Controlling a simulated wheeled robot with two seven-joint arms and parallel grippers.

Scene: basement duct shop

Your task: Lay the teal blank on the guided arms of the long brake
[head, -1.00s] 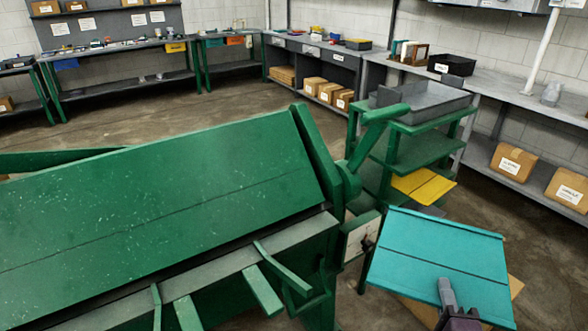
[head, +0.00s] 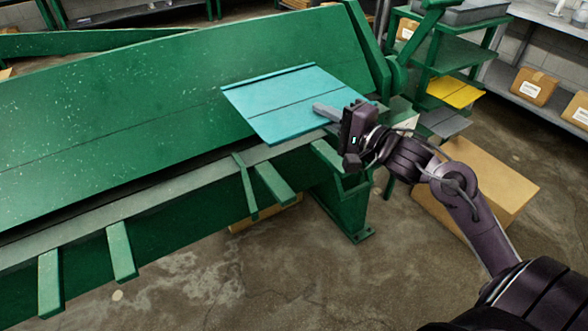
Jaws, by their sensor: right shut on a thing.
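The teal blank (head: 285,105) is a flat sheet with a crease line and a raised far edge. My right gripper (head: 328,113) is shut on its right edge. The blank is in the air over the right part of the green long brake (head: 130,130), in front of its sloped face. Several green arms stick out from the brake's front edge. An arm with a thin raised bar (head: 246,186) and a flat arm (head: 273,184) lie below the blank. Another arm (head: 328,155) at the right end is partly hidden by the gripper. My left gripper is out of view.
A green shelf stand (head: 445,55) with a yellow sheet (head: 455,92) and a grey sheet (head: 443,123) stands right of the brake. A large cardboard box (head: 495,175) is on the floor behind my right arm. The floor in front of the brake is clear.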

